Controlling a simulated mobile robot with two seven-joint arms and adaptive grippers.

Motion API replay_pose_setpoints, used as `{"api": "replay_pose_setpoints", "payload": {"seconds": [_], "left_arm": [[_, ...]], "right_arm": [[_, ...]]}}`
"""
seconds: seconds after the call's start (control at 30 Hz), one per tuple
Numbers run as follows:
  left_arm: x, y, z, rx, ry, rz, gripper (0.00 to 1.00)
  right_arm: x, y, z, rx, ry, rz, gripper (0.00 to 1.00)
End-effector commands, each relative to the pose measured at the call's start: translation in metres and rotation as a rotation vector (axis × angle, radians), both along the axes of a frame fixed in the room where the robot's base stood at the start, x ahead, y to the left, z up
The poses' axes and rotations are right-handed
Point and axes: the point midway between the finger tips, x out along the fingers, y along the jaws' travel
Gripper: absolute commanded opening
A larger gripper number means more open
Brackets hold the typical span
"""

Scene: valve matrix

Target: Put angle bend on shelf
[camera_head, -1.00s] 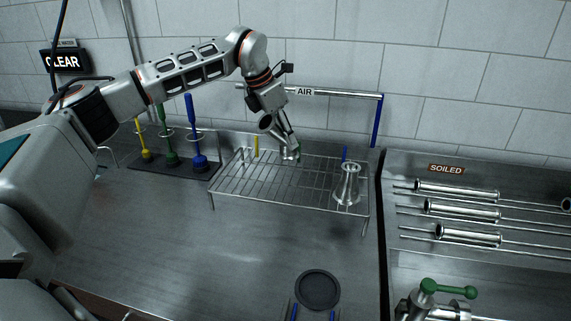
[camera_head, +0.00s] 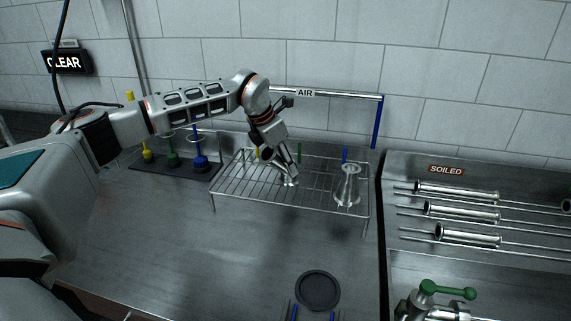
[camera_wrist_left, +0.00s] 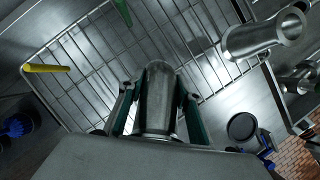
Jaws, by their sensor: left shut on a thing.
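The angle bend is a shiny metal pipe piece (camera_wrist_left: 158,98), held between the fingers of my left gripper (camera_wrist_left: 158,110) in the left wrist view. In the head view my left gripper (camera_head: 289,182) is low at the middle of the wire shelf (camera_head: 235,190), and the piece is mostly hidden by the fingers. I cannot tell whether it touches the wires. My right gripper is not in view.
Another metal fitting (camera_head: 348,187) stands on the shelf's right end. Yellow (camera_wrist_left: 46,68), green (camera_wrist_left: 122,10) and blue (camera_head: 345,153) pegs line its back. Brushes (camera_head: 200,162) stand left; a dark disc (camera_head: 318,289) lies in front. Soiled tubes (camera_head: 462,209) lie right.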

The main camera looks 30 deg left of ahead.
Motion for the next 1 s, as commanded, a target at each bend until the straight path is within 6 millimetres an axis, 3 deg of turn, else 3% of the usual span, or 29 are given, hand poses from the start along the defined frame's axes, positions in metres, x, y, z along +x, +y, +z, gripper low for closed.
{"api": "replay_pose_setpoints", "payload": {"seconds": [0.1,0.13,0.17,0.63,1.0], "left_arm": [[0.000,0.000,-0.003,-0.001,-0.001,0.000,0.02],[0.000,0.000,-0.003,0.001,0.001,0.000,0.41],[0.000,0.000,-0.003,0.001,0.001,0.000,0.49],[-0.001,0.001,0.005,0.000,-0.001,0.001,0.50],[-0.024,0.015,0.070,-0.001,-0.003,0.000,0.50]], "right_arm": [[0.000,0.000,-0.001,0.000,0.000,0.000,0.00],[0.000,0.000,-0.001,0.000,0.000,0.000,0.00],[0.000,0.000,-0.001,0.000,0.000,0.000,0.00],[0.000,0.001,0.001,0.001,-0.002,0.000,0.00],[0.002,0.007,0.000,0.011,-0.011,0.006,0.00]]}}
